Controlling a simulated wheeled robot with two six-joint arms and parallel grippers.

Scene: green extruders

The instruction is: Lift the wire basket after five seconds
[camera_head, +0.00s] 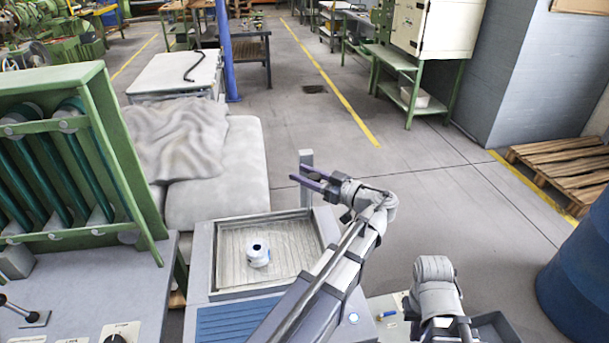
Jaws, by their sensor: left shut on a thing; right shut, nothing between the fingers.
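A square grey tank (213,262) stands at the lower middle. A pale ribbed basket floor (290,235) shows inside its rim; I cannot make out individual wires. A small white and blue round part (258,252) with a dark hole sits in it. A grey upright post (306,158) rises at the tank's back right corner. My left gripper (297,173) is shut on this post, its two dark fingers pointing left. My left forearm covers the tank's right front. My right arm (437,285) shows at the lower right; its fingers are not visible.
A green rack machine (60,75) stands on a grey bench (110,285) at the left. A cloth-covered block (235,175) lies behind the tank. A blue drum (580,265) and wooden pallets (565,160) are at the right. The floor between them is clear.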

